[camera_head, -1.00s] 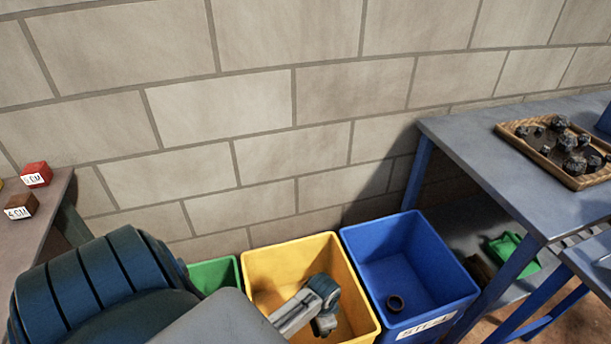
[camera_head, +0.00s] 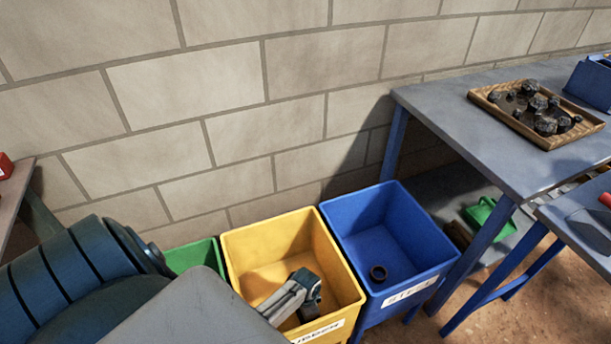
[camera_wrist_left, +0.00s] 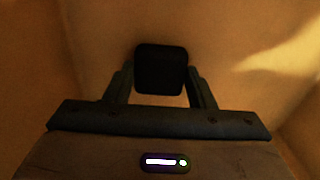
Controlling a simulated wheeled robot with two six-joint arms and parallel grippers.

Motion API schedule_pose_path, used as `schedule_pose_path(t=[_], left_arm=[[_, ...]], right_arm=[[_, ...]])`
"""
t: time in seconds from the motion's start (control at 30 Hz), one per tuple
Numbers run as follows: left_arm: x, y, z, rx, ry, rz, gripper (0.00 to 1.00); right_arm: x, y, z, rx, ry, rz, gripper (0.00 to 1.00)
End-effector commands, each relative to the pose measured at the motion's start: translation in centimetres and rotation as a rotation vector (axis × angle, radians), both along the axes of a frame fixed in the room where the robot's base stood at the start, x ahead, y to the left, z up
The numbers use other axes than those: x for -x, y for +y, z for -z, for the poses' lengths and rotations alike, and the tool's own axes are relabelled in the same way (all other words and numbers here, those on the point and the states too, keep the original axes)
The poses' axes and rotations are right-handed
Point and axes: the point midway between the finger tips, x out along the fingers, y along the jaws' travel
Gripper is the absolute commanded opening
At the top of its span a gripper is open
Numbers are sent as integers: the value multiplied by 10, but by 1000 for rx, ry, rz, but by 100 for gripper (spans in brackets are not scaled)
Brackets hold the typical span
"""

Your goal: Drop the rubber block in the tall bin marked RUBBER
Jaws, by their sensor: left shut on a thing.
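The yellow bin (camera_head: 348,291) stands in the middle of the row; its front label is partly cut off but its visible letters fit RUBBER. My left gripper (camera_wrist_left: 161,78) is inside the yellow bin's opening, with tan-yellow walls around it in the wrist view. It is shut on the black rubber block (camera_wrist_left: 161,68), one finger on each side. In the head view my left gripper (camera_head: 308,310) shows over the bin's inside, and I cannot make out the block there. My right gripper is not in view.
A table (camera_head: 440,105) with a tray of dark rocks (camera_head: 500,107) is at the right.

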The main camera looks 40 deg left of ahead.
Motion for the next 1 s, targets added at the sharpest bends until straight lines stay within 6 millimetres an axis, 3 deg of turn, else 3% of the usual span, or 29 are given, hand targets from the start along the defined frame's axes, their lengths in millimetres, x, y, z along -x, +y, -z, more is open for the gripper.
schedule_pose_path(t=[0.13, 0.17, 0.27, 0.67, 1.0], left_arm=[[0, 0, 3, 0, 1, 0, 21], [0, 0, 3, 0, 1, 0, 53], [0, 0, 3, 0, 1, 0, 71], [0, 0, -7, 0, -1, 0, 71], [-1, 1, -77, -2, -3, 0, 71]], right_arm=[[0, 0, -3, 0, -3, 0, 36], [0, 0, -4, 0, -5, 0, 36], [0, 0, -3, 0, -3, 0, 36], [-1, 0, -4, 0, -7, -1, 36], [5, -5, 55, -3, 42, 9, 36]])
